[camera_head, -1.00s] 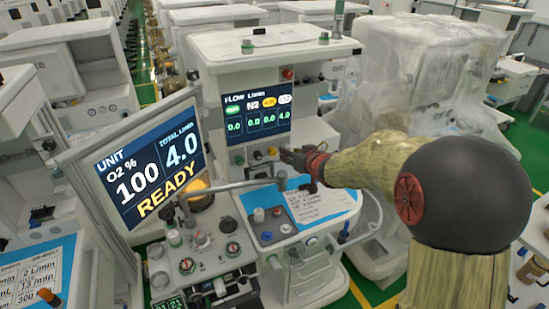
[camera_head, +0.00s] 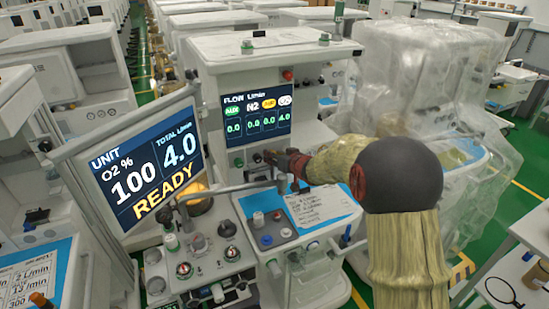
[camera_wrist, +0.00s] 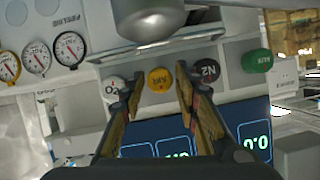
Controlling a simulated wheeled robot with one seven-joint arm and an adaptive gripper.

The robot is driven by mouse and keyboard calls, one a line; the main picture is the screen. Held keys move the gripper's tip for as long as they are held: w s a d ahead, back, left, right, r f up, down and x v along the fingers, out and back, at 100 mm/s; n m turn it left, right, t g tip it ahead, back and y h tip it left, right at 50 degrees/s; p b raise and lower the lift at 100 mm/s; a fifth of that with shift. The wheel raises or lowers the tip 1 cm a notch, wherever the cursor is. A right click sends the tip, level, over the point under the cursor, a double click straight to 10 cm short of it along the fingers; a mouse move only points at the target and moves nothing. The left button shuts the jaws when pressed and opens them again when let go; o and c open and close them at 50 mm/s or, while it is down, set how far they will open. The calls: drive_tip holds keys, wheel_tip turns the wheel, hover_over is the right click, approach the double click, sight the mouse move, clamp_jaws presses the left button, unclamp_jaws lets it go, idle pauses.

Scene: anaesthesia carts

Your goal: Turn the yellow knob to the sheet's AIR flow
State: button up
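The yellow AIR knob (camera_wrist: 160,79) sits on the cart's front panel between a white O2 knob (camera_wrist: 113,87) and a black N2 knob (camera_wrist: 207,70). My gripper (camera_wrist: 158,73) is open, with one fingertip on each side of the yellow knob in the wrist view; I cannot tell whether they touch it. In the head view my gripper (camera_head: 270,156) is at the panel below the flow screen (camera_head: 256,117) and hides the knob. The screen reads 0.0 in three columns and 4.0 in the rightmost. The sheet (camera_head: 318,205) lies on the cart's worktop, its writing too small to read.
A green knob (camera_wrist: 256,62) is right of the black one. A grey horizontal bar (camera_head: 228,190) runs below my gripper. The tilted READY screen (camera_head: 150,165) stands at left, showing 100 and 4.0. A plastic-wrapped cart (camera_head: 425,100) is at right.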

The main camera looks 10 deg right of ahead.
drive_tip(key=c, duration=0.4)
drive_tip(key=c, duration=0.3)
clamp_jaws()
drive_tip(key=shift+f+b, duration=0.1)
drive_tip(key=shift+b, duration=0.45)
drive_tip(key=n+t+h, duration=0.1)
drive_tip(key=n+h, duration=0.1)
drive_tip(key=n, duration=0.1)
drive_tip(key=n+t+h, duration=0.1)
drive_tip(key=n+h, duration=0.1)
drive_tip(key=n, duration=0.2)
drive_tip(key=n+t+h, duration=0.1)
drive_tip(key=n+h, duration=0.1)
drive_tip(key=n, duration=0.1)
drive_tip(key=shift+s+a+f+n, duration=0.15)
drive_tip(key=shift+a+n, duration=0.2)
drive_tip(key=shift+n, duration=0.05)
drive_tip(key=shift+t, duration=0.3)
